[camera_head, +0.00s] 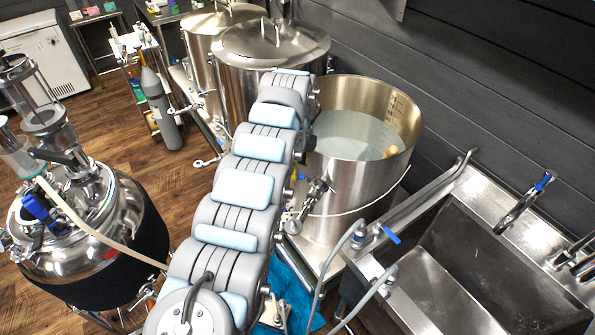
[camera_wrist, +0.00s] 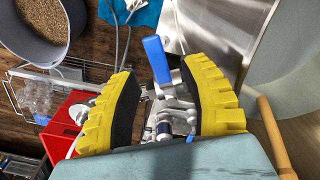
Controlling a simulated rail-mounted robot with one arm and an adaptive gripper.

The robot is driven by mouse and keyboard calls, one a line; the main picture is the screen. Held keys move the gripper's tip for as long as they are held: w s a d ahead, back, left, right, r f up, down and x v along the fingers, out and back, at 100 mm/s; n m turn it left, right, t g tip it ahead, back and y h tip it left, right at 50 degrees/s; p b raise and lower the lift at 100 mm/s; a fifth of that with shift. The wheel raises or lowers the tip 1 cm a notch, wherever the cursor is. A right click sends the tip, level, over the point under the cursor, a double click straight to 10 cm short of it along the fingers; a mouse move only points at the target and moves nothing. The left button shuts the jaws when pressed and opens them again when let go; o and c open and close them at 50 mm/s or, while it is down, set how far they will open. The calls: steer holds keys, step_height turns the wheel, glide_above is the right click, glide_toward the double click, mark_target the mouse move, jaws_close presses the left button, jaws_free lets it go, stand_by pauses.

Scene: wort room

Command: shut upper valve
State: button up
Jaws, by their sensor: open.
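In the wrist view, a steel valve (camera_wrist: 172,110) with a blue lever handle (camera_wrist: 157,58) sits between the two fingers of my gripper (camera_wrist: 163,78). The lever points toward the top of the picture, slightly left. The gripper is open, with one yellow, black-padded finger on each side and visible gaps to the valve. Part of the valve's lower body is hidden by my gripper. In the head view, my arm hides the gripper. Valve fittings (camera_head: 318,187) show on the side of the open steel kettle (camera_head: 340,190), right of my arm; I cannot tell if they are the same valve.
A sink (camera_head: 480,270) with a blue-handled tap (camera_head: 390,235) and hoses stands right. Lidded kettles (camera_head: 270,60) stand behind. A fermenter (camera_head: 90,230) stands left. In the wrist view, a grain bucket (camera_wrist: 50,50), a red box (camera_wrist: 68,125) and a wooden rod (camera_wrist: 273,135) surround the valve.

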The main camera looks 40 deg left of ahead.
step_height(320, 180, up, 10)
stand_by(0.3)
steer(key=shift+f, duration=0.1)
stand_by(0.4)
